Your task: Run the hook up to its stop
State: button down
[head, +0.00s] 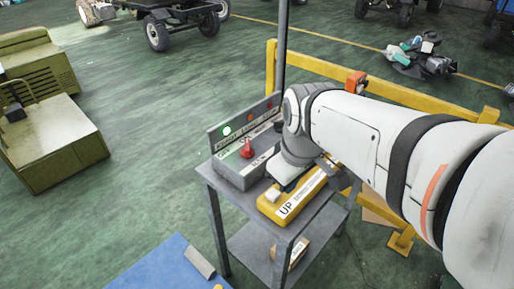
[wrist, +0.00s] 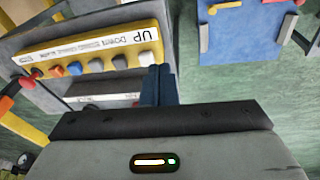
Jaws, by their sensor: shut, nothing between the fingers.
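A yellow control pendant (head: 270,207) marked "UP" lies on top of a grey metal stand. In the wrist view the pendant (wrist: 90,52) shows a row of several coloured buttons, with a pale button (wrist: 147,58) at the UP end. My gripper (wrist: 158,83) is shut and empty, its dark fingertips right by that pale button. I cannot tell whether they touch it. In the head view my wrist hides part of the pendant, and the pale button (head: 272,194) shows at its near end. The hook is not in view.
A grey switch box (head: 234,169) with a red handle (head: 247,149) and a lit green lamp (head: 227,131) stands behind the pendant. A yellow rail (head: 330,68) runs behind the stand (head: 218,218). A blue panel (head: 165,268) lies at the front; green floor is open at left.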

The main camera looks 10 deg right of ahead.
jog(key=w+n+g+b, duration=0.1)
jog(key=w+n+b, duration=0.1)
jog(key=w+n, duration=0.45)
jog(key=n+g+b, duration=0.1)
jog(key=n, duration=1.2)
send_over(273, 193)
jog(key=shift+f, duration=0.1)
notch_tip(273, 193, down, 14)
jog(key=shift+r, duration=0.1)
